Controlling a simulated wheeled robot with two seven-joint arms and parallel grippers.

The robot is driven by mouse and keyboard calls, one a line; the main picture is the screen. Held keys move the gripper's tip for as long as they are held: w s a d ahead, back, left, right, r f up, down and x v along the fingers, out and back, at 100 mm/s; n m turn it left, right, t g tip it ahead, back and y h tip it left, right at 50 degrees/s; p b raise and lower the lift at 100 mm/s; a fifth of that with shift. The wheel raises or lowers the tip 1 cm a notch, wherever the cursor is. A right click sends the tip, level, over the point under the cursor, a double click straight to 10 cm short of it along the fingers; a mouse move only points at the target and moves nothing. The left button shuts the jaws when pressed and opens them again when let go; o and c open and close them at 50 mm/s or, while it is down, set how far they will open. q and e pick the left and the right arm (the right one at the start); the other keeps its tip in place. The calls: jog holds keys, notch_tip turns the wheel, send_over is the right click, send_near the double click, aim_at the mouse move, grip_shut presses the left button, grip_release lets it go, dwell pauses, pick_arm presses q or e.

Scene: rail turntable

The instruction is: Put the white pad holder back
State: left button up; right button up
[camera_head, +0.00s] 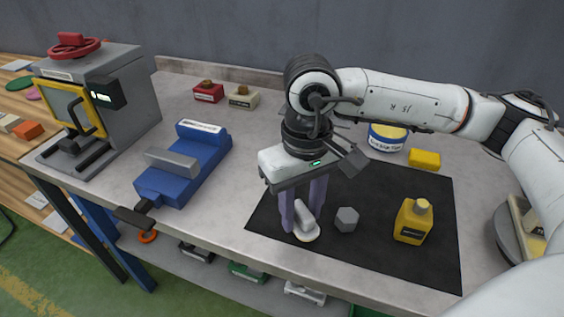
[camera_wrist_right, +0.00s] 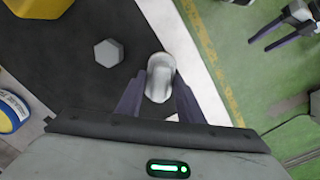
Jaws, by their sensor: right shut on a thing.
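The white pad holder (camera_head: 307,232) is a small rounded white piece with a grey upper part. It is at the front edge of the black mat (camera_head: 370,200), and I cannot tell whether it touches it. My right gripper (camera_head: 303,226) points down from above and is shut on it, one purple finger on each side. In the right wrist view the white pad holder (camera_wrist_right: 160,78) sits between the fingertips. My left gripper (camera_wrist_right: 262,44) shows at the upper right of the right wrist view, fingers apart and empty, over the green floor. The head view does not show it.
A grey hexagonal piece (camera_head: 346,219) and a yellow bottle (camera_head: 413,221) stand right of the holder. A yellow block (camera_head: 424,159) and a blue-and-white tin (camera_head: 386,139) are behind. A blue vise (camera_head: 187,167) and grey press (camera_head: 130,100) stand left. Red (camera_head: 208,92) and cream (camera_head: 243,97) blocks sit at the back.

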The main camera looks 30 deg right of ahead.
pick_arm(q)
jog(key=o, duration=0.5)
jog(key=f+b, duration=0.1)
jog(key=w+f+b, duration=0.1)
jog(key=shift+w+d+f, duration=0.15)
jog(key=shift+f, duration=0.15)
pick_arm(e)
jog(key=w+d, duration=0.1)
jog(key=w, duration=0.1)
jog(key=w+d+r, duration=0.1)
jog(key=w, duration=0.1)
jog(key=w+d, duration=0.1)
jog(key=w, duration=0.1)
jog(key=shift+w+d+r, duration=0.2)
jog(key=shift+w+r, duration=0.1)
jog(key=w+d+r+b, duration=0.3)
jog(key=w+d+r, duration=0.1)
jog(key=d+r, duration=0.1)
jog(key=shift+m, duration=0.4)
jog(key=f, duration=0.4)
jog(key=shift+w+d+f, duration=0.25)
jog(key=shift+d+f, duration=0.1)
jog(key=shift+d, duration=0.05)
jog(key=shift+f, duration=2.3)
pick_arm(q)
jog(key=shift+d+f, duration=0.6)
jog(key=shift+f, duration=0.05)
